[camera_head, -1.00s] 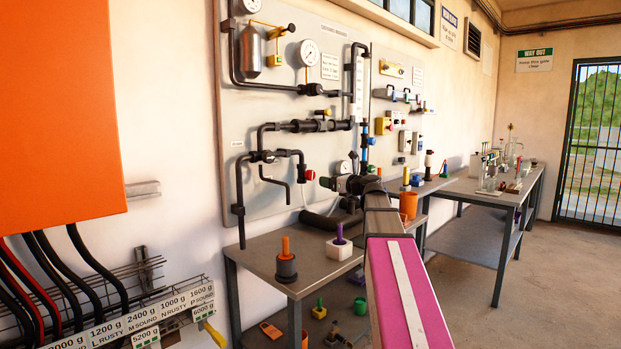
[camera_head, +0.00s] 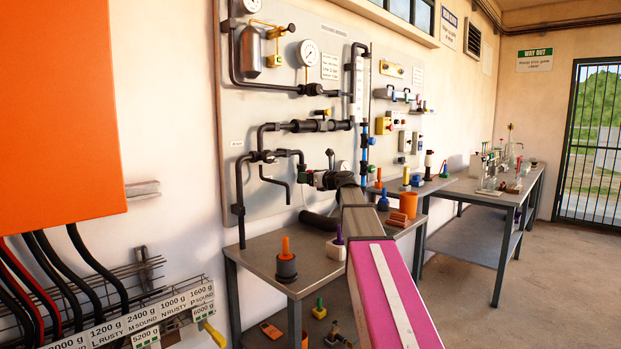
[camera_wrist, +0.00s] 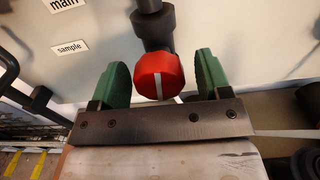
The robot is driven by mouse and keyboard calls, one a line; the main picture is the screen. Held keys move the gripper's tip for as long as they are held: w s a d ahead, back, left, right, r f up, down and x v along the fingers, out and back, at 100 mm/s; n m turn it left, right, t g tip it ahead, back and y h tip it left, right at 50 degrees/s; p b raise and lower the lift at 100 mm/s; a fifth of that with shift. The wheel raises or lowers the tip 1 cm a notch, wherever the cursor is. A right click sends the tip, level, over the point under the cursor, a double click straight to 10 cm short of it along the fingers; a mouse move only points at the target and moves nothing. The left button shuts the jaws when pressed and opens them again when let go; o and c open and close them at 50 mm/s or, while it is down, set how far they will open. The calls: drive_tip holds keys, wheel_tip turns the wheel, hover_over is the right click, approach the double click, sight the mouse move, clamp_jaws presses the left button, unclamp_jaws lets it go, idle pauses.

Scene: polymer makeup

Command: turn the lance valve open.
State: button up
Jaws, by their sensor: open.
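A red octagonal knob (camera_wrist: 159,78) with a white stripe sits on the end of a dark pipe in the wrist view. It is presumably the lance valve, but no label on it can be read. The stripe runs roughly up and down in that view. My gripper (camera_wrist: 163,82) is open, with one green finger on each side of the knob and a gap on both sides. How deep the knob sits between the fingers is unclear. In the head view my gripper (camera_head: 306,178) is at the pipe's end on the wall panel, and the knob is hidden there.
Dark pipework (camera_head: 240,190) and gauges cover the wall panel (camera_head: 285,110). Labels "main" and "sample" (camera_wrist: 69,47) show beside the knob. Below, a grey bench (camera_head: 262,258) holds an orange-handled weight (camera_head: 286,265) and an orange cup (camera_head: 408,205).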

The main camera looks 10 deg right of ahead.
drive_tip(key=c, duration=0.9)
drive_tip(key=shift+n, duration=0.8)
drive_tip(key=o, duration=0.9)
drive_tip(key=v, duration=1.1)
